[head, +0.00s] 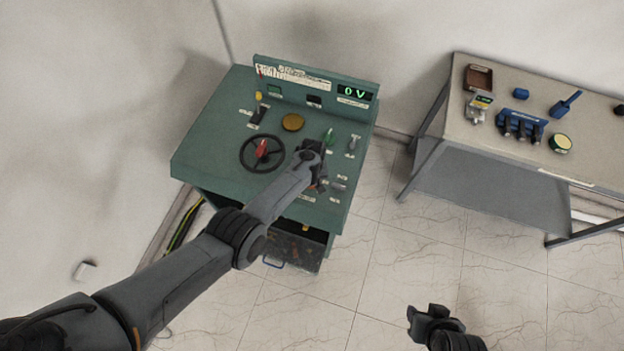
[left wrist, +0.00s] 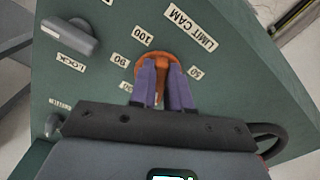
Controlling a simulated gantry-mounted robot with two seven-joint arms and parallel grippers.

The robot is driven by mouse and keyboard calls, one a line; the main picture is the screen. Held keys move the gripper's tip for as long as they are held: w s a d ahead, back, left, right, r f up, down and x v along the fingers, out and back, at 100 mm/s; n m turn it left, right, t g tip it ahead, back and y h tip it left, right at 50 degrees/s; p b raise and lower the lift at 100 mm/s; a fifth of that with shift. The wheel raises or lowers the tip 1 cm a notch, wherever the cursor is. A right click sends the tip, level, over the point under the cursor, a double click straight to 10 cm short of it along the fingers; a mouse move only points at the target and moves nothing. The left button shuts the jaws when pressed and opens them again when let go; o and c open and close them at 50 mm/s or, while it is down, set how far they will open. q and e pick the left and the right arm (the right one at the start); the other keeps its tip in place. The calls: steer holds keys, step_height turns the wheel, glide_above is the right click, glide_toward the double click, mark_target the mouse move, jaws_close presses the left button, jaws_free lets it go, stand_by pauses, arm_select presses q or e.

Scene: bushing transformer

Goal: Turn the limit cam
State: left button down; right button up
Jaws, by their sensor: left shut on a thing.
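The limit cam (left wrist: 158,64) is an orange knob on the green panel, next to a "LIMIT CAM" label and numbers such as 50, 90 and 100. My left gripper (left wrist: 164,84) has its two purple fingers on either side of the knob's raised bar and is shut on it. In the head view my left gripper (head: 314,172) reaches over the lower right of the green console (head: 215,135), and its wrist hides the knob. My right gripper (head: 432,318) is at the bottom of the head view, away from the console; its jaws are too small to judge.
A grey lock handle (left wrist: 70,38) is beside the limit cam. An open drawer (head: 295,250) is below. A table (head: 490,138) with tools stands right.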

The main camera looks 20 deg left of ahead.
arm_select(q)
steer(key=c, duration=1.1)
jaws_free()
steer(key=shift+r+p, duration=0.3)
steer(key=shift+r, duration=0.2)
steer(key=shift+r+p, duration=1.35)
steer(key=shift+r, duration=3.55)
